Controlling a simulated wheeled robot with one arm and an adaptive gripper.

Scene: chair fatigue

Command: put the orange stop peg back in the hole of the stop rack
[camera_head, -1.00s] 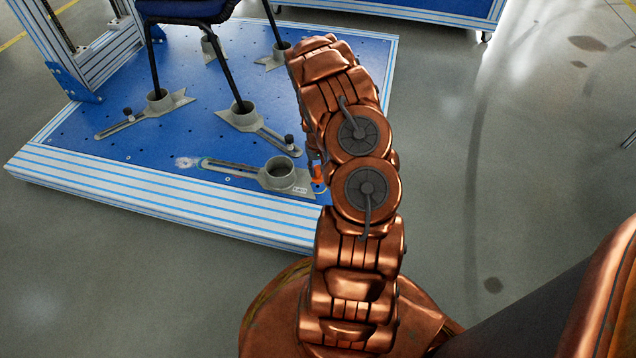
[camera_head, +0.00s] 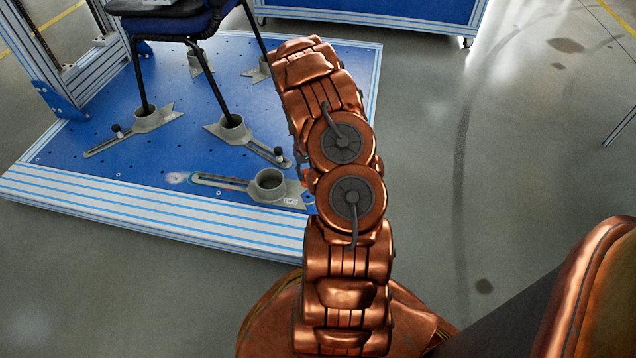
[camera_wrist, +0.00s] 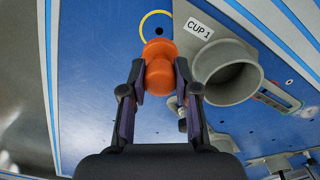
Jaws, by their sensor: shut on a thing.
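In the wrist view the orange stop peg (camera_wrist: 159,68) is between the two fingers of my gripper (camera_wrist: 160,82), which is shut on it. The peg's rounded head and thicker body show. A yellow ring (camera_wrist: 145,20) with a small dark hole (camera_wrist: 158,32) in the blue plate lies just beyond the peg in the picture. I cannot tell the peg's height above the plate. No separate stop rack can be made out.
A grey cup labelled CUP 1 (camera_wrist: 226,72) stands close to the right of the peg; it also shows in the head view (camera_head: 270,184). The blue platform (camera_head: 120,190) carries other slotted cups holding chair legs (camera_head: 208,85).

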